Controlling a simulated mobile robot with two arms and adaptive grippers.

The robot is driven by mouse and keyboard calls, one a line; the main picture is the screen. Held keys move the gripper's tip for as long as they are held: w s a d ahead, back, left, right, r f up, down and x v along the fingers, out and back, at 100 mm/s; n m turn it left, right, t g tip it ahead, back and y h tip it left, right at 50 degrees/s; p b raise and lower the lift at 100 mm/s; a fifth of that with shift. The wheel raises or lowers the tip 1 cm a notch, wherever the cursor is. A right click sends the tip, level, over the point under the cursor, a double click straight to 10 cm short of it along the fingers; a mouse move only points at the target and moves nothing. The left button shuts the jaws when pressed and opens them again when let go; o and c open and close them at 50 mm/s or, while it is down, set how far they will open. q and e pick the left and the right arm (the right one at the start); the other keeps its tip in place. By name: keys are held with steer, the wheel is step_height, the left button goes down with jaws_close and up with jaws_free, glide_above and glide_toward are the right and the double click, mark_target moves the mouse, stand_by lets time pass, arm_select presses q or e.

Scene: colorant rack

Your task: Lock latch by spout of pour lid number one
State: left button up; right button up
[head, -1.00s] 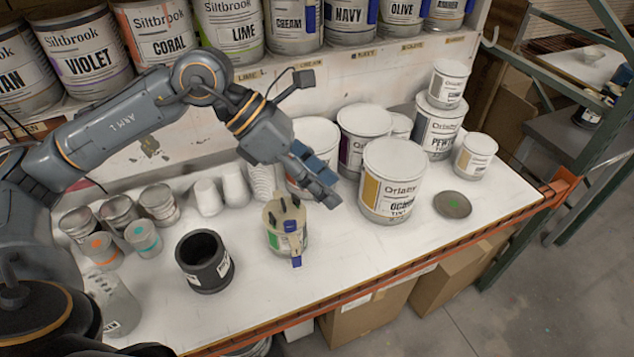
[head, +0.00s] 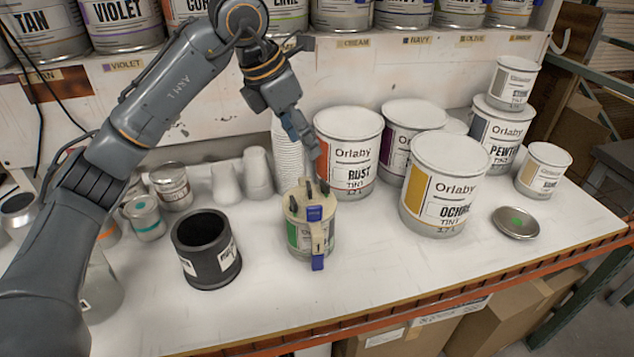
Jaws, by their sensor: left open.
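A small can with a beige pour lid (head: 300,207) stands upright on the white bench, left of the ochre can. The lid has several dark latches around its rim and a blue piece on top. A second blue piece (head: 317,263) hangs at the front, by what looks like the spout. My left gripper (head: 312,150) is just above and behind the lid, pointing down, apart from it as far as I can see. It is open and holds nothing. Whether the latch by the spout is locked cannot be told. My right gripper is not in view.
A black cup (head: 206,250) stands left of the lidded can. Orlaby cans, rust (head: 347,150) and ochre (head: 443,185), stand behind and right. A loose metal lid (head: 516,222) lies at the right. The bench front (head: 330,310) is clear.

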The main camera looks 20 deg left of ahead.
mark_target(325, 182)
arm_select(q)
steer(key=p+x, duration=0.2)
steer(key=x, duration=0.9)
steer(key=shift+w+d+f, duration=0.15)
steer(key=shift+d+f, duration=0.05)
steer(key=shift+f, duration=0.15)
